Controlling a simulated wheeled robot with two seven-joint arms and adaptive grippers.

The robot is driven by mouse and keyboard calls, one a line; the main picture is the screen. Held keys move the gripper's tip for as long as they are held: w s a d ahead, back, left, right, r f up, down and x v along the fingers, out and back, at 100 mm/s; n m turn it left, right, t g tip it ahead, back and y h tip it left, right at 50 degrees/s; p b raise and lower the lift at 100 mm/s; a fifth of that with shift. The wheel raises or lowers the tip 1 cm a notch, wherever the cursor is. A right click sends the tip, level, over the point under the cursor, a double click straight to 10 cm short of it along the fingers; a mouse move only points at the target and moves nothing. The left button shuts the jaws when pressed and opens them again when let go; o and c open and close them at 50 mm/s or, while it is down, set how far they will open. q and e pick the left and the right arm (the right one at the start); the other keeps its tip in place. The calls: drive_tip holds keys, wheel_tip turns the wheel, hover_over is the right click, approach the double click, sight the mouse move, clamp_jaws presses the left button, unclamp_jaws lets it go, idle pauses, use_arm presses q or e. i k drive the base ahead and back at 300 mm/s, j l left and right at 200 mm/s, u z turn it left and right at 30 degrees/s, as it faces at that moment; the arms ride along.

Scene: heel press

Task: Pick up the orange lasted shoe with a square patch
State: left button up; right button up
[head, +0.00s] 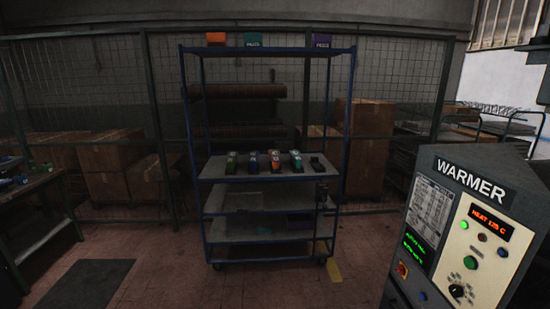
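A row of small lasted shoes stands on the upper shelf (215,172) of a blue wheeled rack, some distance ahead of me. The orange shoe (274,164) is in the middle of the row. A blue-purple shoe (253,163) is to its left and a dark green shoe (296,163) to its right. A green shoe (231,163) stands at the left end and a dark one (318,165) at the right end. The shoes are too small to make out the shape of any patch. Neither of my grippers is in view.
A warmer machine (465,220) with a lit panel stands close at the right. A workbench (30,185) is at the left edge. Wire fencing and cardboard boxes (110,160) are behind the rack. The floor before the rack is clear, with a dark mat (85,283) at left.

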sight(274, 155)
drive_tip(key=i+u, duration=0.1)
drive_tip(key=i, duration=0.65)
drive_tip(key=i+j+z, duration=0.2)
drive_tip(key=i, duration=0.6)
drive_tip(key=i+z, duration=0.4)
drive_tip(key=i, duration=0.4)
drive_tip(key=i+l, duration=0.1)
drive_tip(key=i, duration=0.35)
drive_tip(key=i+l, duration=0.1)
drive_tip(key=i, duration=0.35)
drive_tip(key=i+l+u, duration=0.3)
drive_tip(key=i+l, duration=0.15)
drive_tip(key=i+l+u, duration=0.3)
drive_tip(key=l, duration=0.2)
drive_tip(key=i+l, duration=0.1)
drive_tip(key=l, duration=0.2)
drive_tip(key=i+l+u, duration=0.15)
drive_tip(key=l, duration=0.45)
drive_tip(key=j+u, duration=0.1)
drive_tip(key=i, duration=0.05)
